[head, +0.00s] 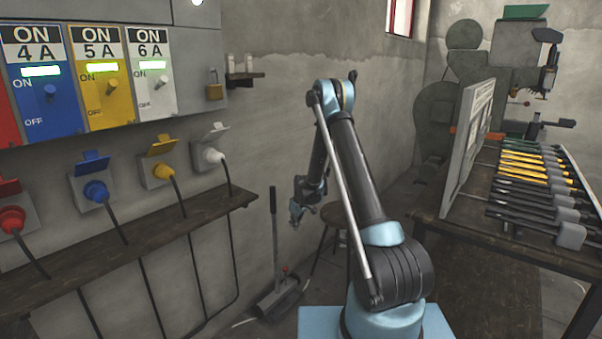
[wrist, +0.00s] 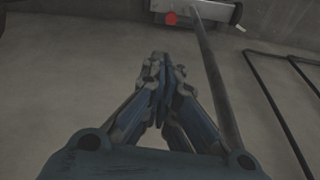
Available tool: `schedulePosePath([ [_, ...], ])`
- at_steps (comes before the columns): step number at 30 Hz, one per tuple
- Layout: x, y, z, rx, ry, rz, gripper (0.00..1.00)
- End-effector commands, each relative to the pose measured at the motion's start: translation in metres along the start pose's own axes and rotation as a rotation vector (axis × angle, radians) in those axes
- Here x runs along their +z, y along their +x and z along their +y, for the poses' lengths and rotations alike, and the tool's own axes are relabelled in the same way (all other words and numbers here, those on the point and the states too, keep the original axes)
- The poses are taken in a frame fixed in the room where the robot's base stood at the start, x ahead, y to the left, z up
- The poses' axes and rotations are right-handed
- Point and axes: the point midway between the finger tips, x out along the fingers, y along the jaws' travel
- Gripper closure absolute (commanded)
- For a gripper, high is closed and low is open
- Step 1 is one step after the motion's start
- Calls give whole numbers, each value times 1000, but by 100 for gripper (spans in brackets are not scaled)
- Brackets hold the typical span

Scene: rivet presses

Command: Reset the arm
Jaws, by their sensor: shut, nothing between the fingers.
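My arm rises from its base in the head view and bends at the elbow, with its far part hanging down toward the wall. My gripper (head: 296,213) is small there, in front of the grey wall and left of a stool. In the wrist view my gripper (wrist: 160,62) points away from the camera with its fingertips together. It is shut and empty, and nothing touches it. A dark pole runs close beside its right finger in that view.
A lever device (head: 280,296) with a tall handle stands on the floor below my gripper. Left are the switch panel (head: 105,70) and the shelf (head: 130,230) with plugs and hanging cables. A stool (head: 336,213) is behind my arm. A tool table (head: 520,258) stands right.

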Motion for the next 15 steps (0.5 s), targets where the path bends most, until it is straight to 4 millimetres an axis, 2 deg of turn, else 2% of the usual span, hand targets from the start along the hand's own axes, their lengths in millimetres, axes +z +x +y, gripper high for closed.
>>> schedulePosePath([
  [1, 2, -18, 1, 3, 14, -2, 100],
  [3, 6, -40, 2, 8, 32, -4, 100],
  [15, 39, -159, -1, 32, 139, -14, 100],
])
